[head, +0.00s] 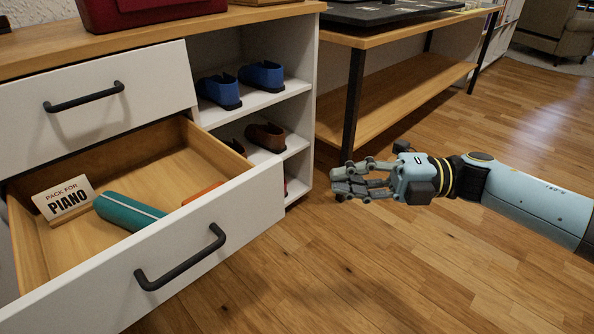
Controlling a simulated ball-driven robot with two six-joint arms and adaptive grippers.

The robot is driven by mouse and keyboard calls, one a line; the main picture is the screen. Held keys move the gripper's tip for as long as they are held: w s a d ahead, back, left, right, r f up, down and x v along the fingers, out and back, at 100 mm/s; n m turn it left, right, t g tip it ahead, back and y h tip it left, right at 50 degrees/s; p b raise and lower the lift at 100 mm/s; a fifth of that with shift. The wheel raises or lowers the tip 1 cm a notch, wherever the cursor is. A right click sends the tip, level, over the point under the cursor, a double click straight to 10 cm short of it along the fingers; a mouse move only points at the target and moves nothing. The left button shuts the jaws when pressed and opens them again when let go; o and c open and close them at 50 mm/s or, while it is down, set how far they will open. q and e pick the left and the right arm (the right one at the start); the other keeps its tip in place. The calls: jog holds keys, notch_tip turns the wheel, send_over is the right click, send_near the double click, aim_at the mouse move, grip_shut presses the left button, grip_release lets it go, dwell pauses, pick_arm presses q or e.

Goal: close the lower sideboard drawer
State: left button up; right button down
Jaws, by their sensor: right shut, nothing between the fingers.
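The lower sideboard drawer (110,284) is pulled well out, with its white front and dark bar handle (180,258) facing the lower right. Inside it are a teal rolled item (127,211), a card reading "PACK FOR PIANO" (66,200) and an orange item (202,193) partly hidden by the drawer front. The upper drawer (95,100) is shut. My right gripper (338,182) is shut and empty, in front of the sideboard and to the right of the open drawer, apart from it. My left gripper is not in view.
The sideboard (302,95) has open shelves with blue shoes (261,76) and brown shoes (266,137) beside the drawers. A red box (140,12) stands on top. A dark-legged table (352,105) stands to the right. The wooden floor (330,275) in front is clear.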

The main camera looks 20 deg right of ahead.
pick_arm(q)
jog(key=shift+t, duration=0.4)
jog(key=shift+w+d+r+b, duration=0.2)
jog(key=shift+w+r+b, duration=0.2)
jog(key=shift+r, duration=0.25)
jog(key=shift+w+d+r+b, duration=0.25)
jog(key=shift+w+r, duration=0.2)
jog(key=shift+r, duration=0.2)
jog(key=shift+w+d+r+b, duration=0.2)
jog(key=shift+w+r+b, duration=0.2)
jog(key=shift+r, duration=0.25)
pick_arm(e)
jog(key=w+a, duration=0.5)
jog(key=shift+w+a, duration=0.4)
